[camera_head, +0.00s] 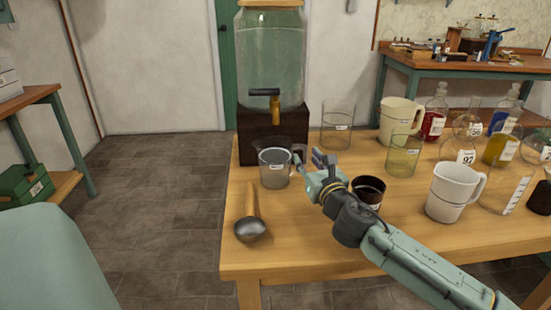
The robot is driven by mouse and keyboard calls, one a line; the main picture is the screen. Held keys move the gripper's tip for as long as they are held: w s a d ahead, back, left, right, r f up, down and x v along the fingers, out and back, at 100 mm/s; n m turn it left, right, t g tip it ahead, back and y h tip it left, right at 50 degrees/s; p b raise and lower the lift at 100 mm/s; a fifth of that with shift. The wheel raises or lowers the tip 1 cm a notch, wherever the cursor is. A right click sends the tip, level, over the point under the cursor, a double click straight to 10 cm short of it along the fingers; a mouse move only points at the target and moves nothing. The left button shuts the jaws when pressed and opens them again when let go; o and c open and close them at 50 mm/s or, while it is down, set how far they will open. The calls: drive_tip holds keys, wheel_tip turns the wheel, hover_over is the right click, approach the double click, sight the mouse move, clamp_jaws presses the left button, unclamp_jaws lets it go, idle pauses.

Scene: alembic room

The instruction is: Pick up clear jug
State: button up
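A clear grey jug (273,170) with a small white label stands upright on the wooden table, just in front of the dispenser's dark base. Its handle side faces right, towards my gripper (308,162). My gripper is at the jug's right, close to the handle, with its fingers apart. The fingers partly overlap the handle area, and I cannot tell whether they touch it. The jug appears to rest on the table.
A large glass dispenser (271,55) with a tap stands behind the jug. A metal ladle (250,229) lies in front, near the left edge. A dark cup (368,188), white mug (453,192), clear beaker (338,126) and greenish beaker (403,157) stand to the right.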

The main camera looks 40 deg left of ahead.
drive_tip(key=shift+w+a, duration=0.1)
drive_tip(key=shift+a, duration=0.05)
drive_tip(key=shift+c, duration=0.2)
clamp_jaws()
drive_tip(key=shift+r, duration=0.15)
idle(0.8)
